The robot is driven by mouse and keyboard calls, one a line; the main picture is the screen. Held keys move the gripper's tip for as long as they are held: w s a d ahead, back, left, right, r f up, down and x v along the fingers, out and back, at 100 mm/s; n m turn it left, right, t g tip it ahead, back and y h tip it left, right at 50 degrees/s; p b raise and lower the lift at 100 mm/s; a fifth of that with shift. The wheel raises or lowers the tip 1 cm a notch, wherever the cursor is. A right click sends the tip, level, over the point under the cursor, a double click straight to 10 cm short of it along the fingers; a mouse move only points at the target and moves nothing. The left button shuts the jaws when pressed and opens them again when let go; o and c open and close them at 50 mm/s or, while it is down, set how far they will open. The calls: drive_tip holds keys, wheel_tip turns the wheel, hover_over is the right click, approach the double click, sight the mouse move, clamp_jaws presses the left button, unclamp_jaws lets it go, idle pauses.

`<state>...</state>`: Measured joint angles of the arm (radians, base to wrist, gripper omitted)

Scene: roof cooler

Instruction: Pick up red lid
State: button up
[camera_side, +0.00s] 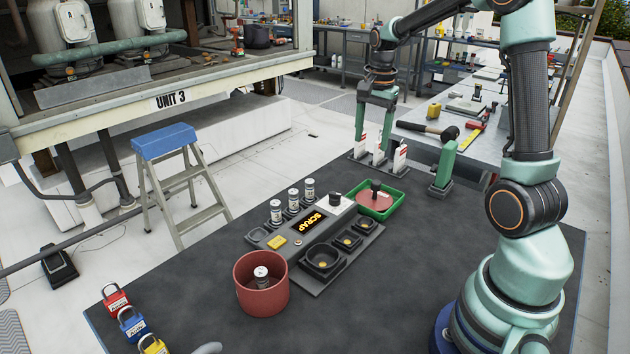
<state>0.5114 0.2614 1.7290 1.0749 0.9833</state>
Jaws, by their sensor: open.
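The red lid (367,202) is a flat, dull red disc with a dark upright knob. It lies in a green tray (400,199) right of the middle of the dark table. My gripper (374,135) is open, with its teal fingers pointing down. It appears in the picture above the lid and tray, at the row of white and red holders behind them. I see nothing between the fingers that is clearly held, and I cannot tell whether they touch the holders. A red pot (248,297) stands open at the front of the table with a small canister (262,278) inside.
A grey rack (310,268) with black cups, several canisters (294,201) and a SCRAP label stands left of the tray. Padlocks (132,325) lie front left. The front middle table is clear.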

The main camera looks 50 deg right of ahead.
sight(377, 182)
drive_tip(key=d+f+m, duration=0.1)
drive_tip(key=f, duration=0.4)
drive_tip(key=d+f+m, duration=0.1)
drive_tip(key=d+f, duration=0.1)
drive_tip(key=f, duration=0.3)
drive_tip(key=d+f+m, duration=0.1)
drive_tip(key=f, duration=0.4)
drive_tip(key=shift+s+d+f+g, duration=0.1)
drive_tip(key=shift+d+f+g, duration=0.15)
drive_tip(key=shift+d+g, duration=0.1)
clamp_jaws()
